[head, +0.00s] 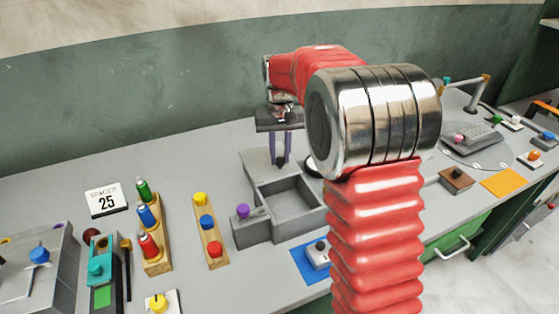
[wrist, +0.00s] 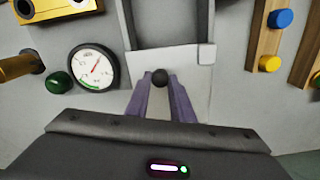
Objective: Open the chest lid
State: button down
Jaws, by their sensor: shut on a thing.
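The grey chest (head: 318,222) stands on the bench in the middle of the head view, and its empty inside shows. Its pale flat lid (head: 256,158) is at the far side of the chest opening; in the wrist view the lid (wrist: 195,72) lies just below the chest's walls (wrist: 203,22). My gripper (head: 281,163) is over the lid, its purple fingers pointing down. In the wrist view the fingertips (wrist: 160,84) are shut on a dark round knob (wrist: 160,76) on the lid. The lid's exact tilt is hard to tell.
A grey block with a purple knob (head: 242,211) adjoins the chest's left side. A wooden rack with coloured knobs (head: 211,240) stands further left. A round gauge (wrist: 93,68) is close beside the lid. A blue pad (head: 305,267) lies in front.

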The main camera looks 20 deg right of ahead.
jog(key=shift+w, duration=0.1)
jog(key=c, duration=1.5)
grip_release()
jog(key=shift+c, duration=0.2)
jog(key=shift+r, duration=0.1)
notch_tip(320, 180, up, 14)
jog(key=shift+f, duration=0.25)
